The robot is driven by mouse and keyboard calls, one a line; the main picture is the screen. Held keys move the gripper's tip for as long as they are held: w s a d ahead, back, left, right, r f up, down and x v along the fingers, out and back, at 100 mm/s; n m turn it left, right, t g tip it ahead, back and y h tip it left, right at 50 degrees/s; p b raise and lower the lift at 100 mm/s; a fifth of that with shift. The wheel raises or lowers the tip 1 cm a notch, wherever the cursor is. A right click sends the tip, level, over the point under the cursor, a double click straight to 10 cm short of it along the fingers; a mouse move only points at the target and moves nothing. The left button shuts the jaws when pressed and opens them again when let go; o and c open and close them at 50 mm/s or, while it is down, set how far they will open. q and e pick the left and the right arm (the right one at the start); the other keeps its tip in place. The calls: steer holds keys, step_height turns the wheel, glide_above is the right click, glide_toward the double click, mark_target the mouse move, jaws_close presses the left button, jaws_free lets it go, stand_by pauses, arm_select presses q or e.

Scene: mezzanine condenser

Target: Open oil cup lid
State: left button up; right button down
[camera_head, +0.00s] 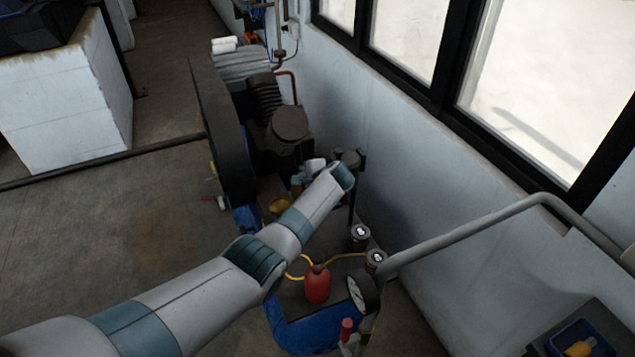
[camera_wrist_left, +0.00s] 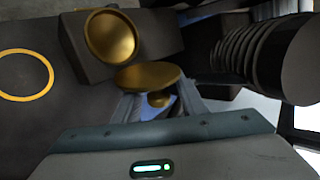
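In the left wrist view a round brass oil cup (camera_wrist_left: 110,36) shows its rim and shiny bowl-like face on a dark block. A flat brass lid (camera_wrist_left: 147,77) stands beside its lower edge, seen at a steep slant, with a small brass knob (camera_wrist_left: 158,100) below it. My left gripper (camera_wrist_left: 159,93) has its two fingers apart on either side of the knob, tips by the lid. I see no clear contact. My right gripper is out of view.
A large dark flywheel (camera_head: 222,135) and a ribbed cylinder (camera_head: 265,98) stand close by. A red bottle (camera_head: 317,284), a pressure gauge (camera_head: 361,291) and a grey pipe (camera_head: 470,235) lie nearer. A wall with windows bounds the right; open floor (camera_head: 100,220) lies left.

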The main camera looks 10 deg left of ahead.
arm_select(q)
steer(key=shift+s+d+r, duration=0.3)
steer(key=shift+d+r, duration=0.05)
steer(key=shift+r, duration=0.15)
steer(key=b+v, duration=0.1)
steer(key=v, duration=1.4)
steer(key=shift+r, duration=0.25)
steer(key=shift+s+d, duration=0.1)
steer(key=shift+s, duration=0.05)
